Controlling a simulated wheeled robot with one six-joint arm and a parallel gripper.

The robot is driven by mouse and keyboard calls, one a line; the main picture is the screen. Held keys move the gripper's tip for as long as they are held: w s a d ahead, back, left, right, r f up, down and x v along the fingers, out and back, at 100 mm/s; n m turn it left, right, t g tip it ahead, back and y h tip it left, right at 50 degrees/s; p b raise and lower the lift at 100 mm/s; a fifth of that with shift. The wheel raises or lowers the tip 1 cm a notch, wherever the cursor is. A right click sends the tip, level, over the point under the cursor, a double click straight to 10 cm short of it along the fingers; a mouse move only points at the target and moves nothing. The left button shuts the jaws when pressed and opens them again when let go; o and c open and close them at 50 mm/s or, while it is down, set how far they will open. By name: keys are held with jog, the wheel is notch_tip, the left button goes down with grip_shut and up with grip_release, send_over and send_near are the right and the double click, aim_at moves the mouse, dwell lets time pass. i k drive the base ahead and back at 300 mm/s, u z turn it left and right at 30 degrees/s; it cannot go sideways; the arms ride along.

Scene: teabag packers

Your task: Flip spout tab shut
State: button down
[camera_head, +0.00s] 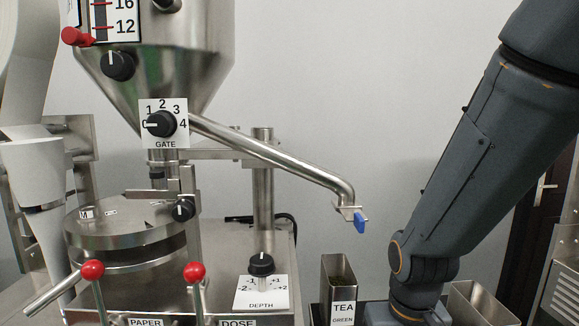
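The spout (290,164) is a bent metal tube that slopes down to the right from the hopper and turns downward at its end. A small blue tab (361,223) sits at the spout's mouth, on its right side, and points downward. I cannot tell how it sits against the opening. My arm comes down on the right, apart from the tab, and runs out at the bottom edge. My gripper is not in view.
Below the spout stands a metal tin (338,273) labelled TEA GREEN. Another open metal bin (478,303) is at the lower right, beside my arm. The hopper (155,70), GATE dial (160,124) and red-knobbed levers (194,271) are at left.

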aim_at(356, 215)
jog(key=z, duration=0.15)
jog(key=k, duration=0.9)
jog(key=z, duration=0.3)
